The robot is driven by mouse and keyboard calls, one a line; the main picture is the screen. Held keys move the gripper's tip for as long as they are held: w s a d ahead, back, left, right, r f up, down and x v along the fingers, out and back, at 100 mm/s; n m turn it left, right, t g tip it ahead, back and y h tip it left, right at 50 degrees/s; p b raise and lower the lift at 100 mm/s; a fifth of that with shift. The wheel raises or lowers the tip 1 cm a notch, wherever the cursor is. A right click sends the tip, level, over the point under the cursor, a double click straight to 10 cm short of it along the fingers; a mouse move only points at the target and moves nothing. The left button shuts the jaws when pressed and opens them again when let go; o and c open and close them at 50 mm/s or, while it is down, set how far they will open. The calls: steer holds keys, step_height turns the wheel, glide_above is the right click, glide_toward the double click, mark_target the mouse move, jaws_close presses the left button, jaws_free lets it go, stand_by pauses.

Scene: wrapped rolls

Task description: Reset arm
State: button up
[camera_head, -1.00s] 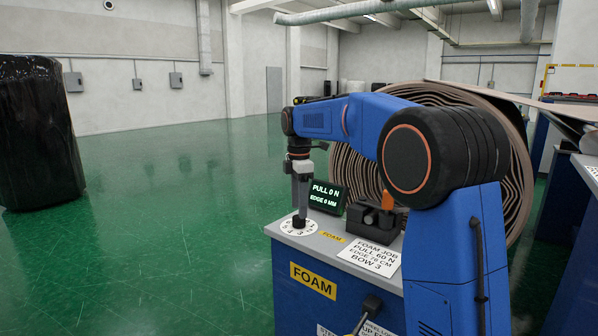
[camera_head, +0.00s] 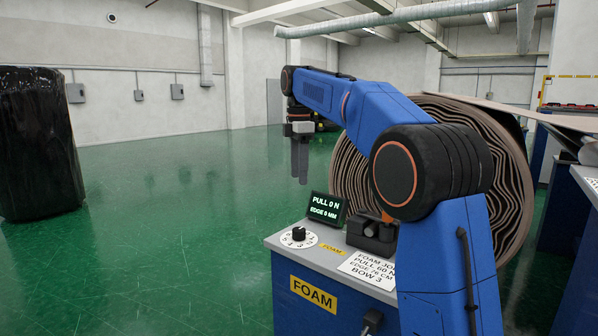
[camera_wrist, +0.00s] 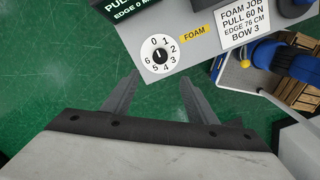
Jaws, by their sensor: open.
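My gripper (camera_head: 300,180) hangs pointing down in the head view, above and apart from the foam console (camera_head: 283,243). In the wrist view my gripper (camera_wrist: 152,98) shows its two fingers spread with nothing between them. The black dial knob (camera_head: 298,233) stands on a white numbered disc on the console top. The dial also shows in the wrist view (camera_wrist: 159,54), beyond the fingertips. The dark display (camera_head: 327,207) behind it reads PULL 0 N and EDGE 0 MM.
A large brown roll (camera_head: 455,170) stands behind my arm. A black wrapped roll (camera_head: 38,145) stands at far left. A job card (camera_head: 368,271) reading PULL 60 N lies on the console, near a dark block (camera_head: 371,233).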

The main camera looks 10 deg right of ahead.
steer(key=s+d+f+m+t, duration=0.1)
steer(key=s+d+f+m, duration=0.15)
steer(key=s, duration=0.45)
steer(key=s+d+f+m+t, duration=0.1)
steer(key=s+m, duration=0.3)
steer(key=s, duration=0.3)
steer(key=s+d+f+m, duration=0.1)
steer(key=s+f+m, duration=0.15)
steer(key=s, duration=0.55)
steer(key=s+d+f+m+t, duration=0.2)
steer(key=s+f+m, duration=0.7)
steer(key=s+f, duration=1.1)
steer(key=shift+s+d+f+m+t, duration=0.3)
steer(key=shift+s+d+t, duration=0.15)
steer(key=shift+s, duration=0.3)
steer(key=shift+r, duration=0.1)
stand_by(0.4)
